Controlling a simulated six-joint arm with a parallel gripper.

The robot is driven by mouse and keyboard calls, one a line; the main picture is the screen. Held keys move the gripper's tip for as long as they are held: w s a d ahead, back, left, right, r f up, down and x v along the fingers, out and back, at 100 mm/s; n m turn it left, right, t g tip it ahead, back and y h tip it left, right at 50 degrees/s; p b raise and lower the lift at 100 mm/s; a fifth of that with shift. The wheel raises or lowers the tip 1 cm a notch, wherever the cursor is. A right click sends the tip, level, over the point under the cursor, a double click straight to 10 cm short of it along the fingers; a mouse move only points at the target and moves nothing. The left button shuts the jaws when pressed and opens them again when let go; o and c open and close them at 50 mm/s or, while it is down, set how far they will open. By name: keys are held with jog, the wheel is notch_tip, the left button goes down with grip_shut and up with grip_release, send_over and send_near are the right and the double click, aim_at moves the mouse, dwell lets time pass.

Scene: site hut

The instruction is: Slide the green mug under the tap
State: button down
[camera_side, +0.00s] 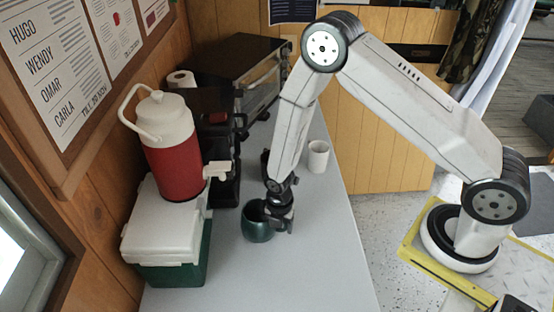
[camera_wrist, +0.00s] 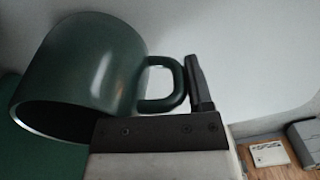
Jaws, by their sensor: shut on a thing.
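The green mug (camera_side: 256,222) stands on the grey counter in the side view, to the right of the cooler. My gripper (camera_side: 284,218) is at its right side. In the wrist view the mug (camera_wrist: 90,70) fills the left part, and my gripper (camera_wrist: 200,100) is shut on its handle (camera_wrist: 165,85). One finger shows beyond the handle; the other jaw is partly out of sight. The red and white drinks jug (camera_side: 175,150) sits on the cooler, and its white tap (camera_side: 217,170) sticks out to the right, above and left of the mug.
The green and white cooler (camera_side: 165,240) stands left of the mug. A black coffee machine (camera_side: 222,150), an oven (camera_side: 262,75) and a white cup (camera_side: 318,156) stand farther back. The counter (camera_side: 300,275) is clear in front and to the right.

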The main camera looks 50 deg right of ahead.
jog(key=shift+w+a+f, duration=0.2)
jog(key=shift+w+a, duration=1.95)
jog(key=shift+f, duration=0.3)
grip_release()
jog(key=shift+r, duration=0.1)
notch_tip(320, 180, up, 8)
jog(key=shift+f, duration=0.2)
